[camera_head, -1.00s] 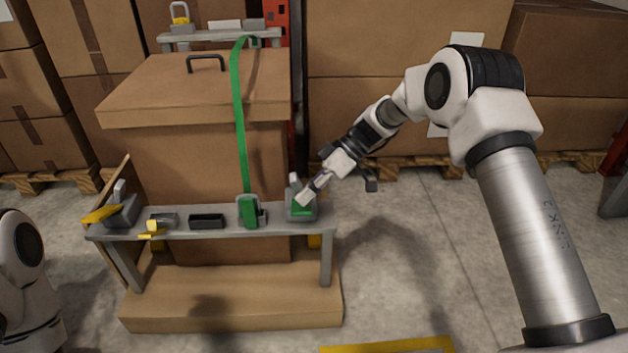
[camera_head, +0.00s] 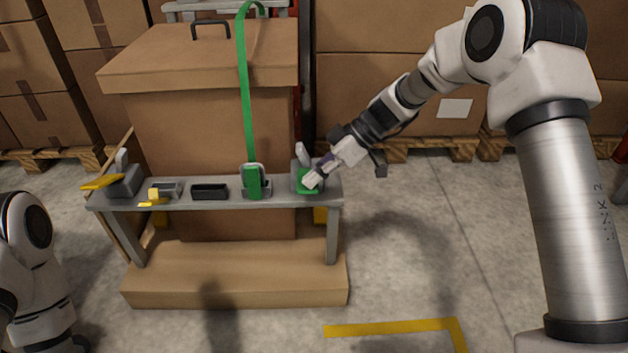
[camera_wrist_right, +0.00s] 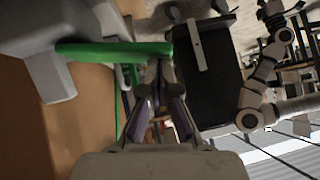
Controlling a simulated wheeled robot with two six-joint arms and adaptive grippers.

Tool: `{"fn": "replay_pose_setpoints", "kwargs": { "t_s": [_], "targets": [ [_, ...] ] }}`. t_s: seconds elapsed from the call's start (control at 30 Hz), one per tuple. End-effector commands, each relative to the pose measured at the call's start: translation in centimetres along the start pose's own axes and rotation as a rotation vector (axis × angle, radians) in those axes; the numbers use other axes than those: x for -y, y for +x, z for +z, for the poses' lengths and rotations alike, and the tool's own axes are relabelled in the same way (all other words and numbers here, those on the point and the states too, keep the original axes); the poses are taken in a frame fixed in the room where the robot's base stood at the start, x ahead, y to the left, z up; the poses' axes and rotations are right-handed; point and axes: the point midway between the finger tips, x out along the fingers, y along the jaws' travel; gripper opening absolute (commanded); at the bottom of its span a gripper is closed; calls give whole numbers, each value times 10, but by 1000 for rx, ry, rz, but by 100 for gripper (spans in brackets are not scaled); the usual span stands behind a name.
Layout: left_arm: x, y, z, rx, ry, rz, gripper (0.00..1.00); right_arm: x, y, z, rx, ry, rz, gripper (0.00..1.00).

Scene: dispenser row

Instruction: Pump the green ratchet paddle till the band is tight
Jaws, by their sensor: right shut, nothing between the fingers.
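The green ratchet paddle (camera_head: 306,187) sits on a grey housing at the right end of the grey bench (camera_head: 225,201). In the right wrist view the paddle (camera_wrist_right: 115,50) is a flat green bar running from the grey housing to my fingertips. My right gripper (camera_head: 311,181) is shut and empty, its tips at the paddle; touching or just apart is unclear. It also shows in the right wrist view (camera_wrist_right: 158,75). The green band (camera_head: 243,80) runs over the brown box (camera_head: 200,70) down to a green-and-grey buckle (camera_head: 253,182). The band looks straight. My left gripper is out of view.
At the bench's left end stands a grey unit with a yellow paddle (camera_head: 102,183). A small yellow-and-grey piece (camera_head: 158,191) and a black tray (camera_head: 209,191) lie between. Floor right of the bench is clear up to the pallets (camera_head: 440,149).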

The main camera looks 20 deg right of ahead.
Motion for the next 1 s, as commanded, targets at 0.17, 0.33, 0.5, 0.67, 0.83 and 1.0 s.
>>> {"fn": "replay_pose_setpoints", "kwargs": {
  "t_s": [0.17,0.33,0.5,0.67,0.83,1.0],
  "targets": [
    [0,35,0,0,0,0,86,1,14,14,0,-55,54,0],
    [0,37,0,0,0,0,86,2,12,11,0,-89,88,0],
    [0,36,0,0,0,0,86,2,11,11,1,-88,87,0],
    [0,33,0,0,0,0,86,4,7,6,1,-89,87,0],
    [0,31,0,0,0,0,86,6,1,1,1,-88,87,0],
    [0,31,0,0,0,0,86,6,0,0,1,-87,86,0]
  ]
}}
